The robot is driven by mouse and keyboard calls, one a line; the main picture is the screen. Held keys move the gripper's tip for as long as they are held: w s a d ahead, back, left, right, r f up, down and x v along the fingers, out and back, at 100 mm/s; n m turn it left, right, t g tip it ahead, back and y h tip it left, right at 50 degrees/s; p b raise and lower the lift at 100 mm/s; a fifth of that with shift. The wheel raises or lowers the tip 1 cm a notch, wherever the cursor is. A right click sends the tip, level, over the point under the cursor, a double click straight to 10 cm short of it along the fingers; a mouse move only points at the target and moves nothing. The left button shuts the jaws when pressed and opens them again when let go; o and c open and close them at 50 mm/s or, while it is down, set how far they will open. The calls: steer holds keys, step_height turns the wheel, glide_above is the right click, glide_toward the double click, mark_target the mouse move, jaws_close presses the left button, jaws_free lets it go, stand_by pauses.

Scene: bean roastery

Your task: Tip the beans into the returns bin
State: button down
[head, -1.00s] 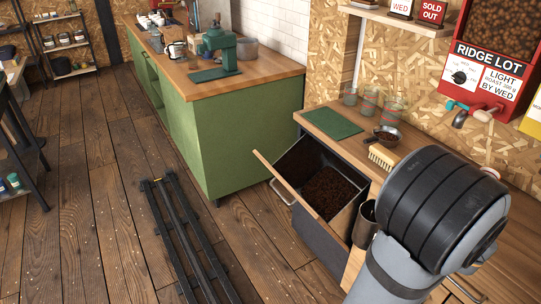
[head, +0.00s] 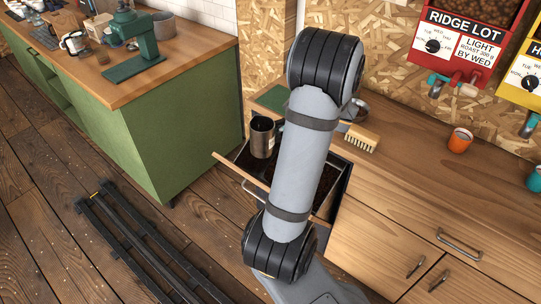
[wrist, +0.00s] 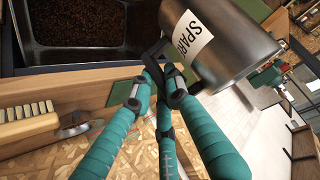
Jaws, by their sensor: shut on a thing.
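A metal cup (head: 262,140) with a dark mouth stands nearly upright in the head view, over the left part of the pull-out bin (head: 232,168). In the wrist view the cup (wrist: 235,62) bears a white label reading "SPAR", its last part cut off. My gripper (wrist: 163,85), with teal fingers, is shut on the cup's handle. The gripper is hidden behind my arm in the head view. The bin's dark beans (wrist: 80,18) show at upper left in the wrist view. What the cup holds cannot be seen.
A brush (head: 361,138) lies on the counter behind the bin, by a pan (head: 357,108) partly hidden by my arm. A green mat (head: 270,98) lies at the counter's left end. Orange (head: 460,140) and teal (head: 536,180) cups stand at right. The green cabinet (head: 185,130) is left.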

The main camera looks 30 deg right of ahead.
steer(key=d+f+p, duration=0.1)
steer(key=d+p, duration=0.8)
steer(key=d, duration=1)
steer(key=shift+w+f, duration=0.3)
steer(key=shift+w, duration=0.05)
steer(key=shift+a, duration=0.1)
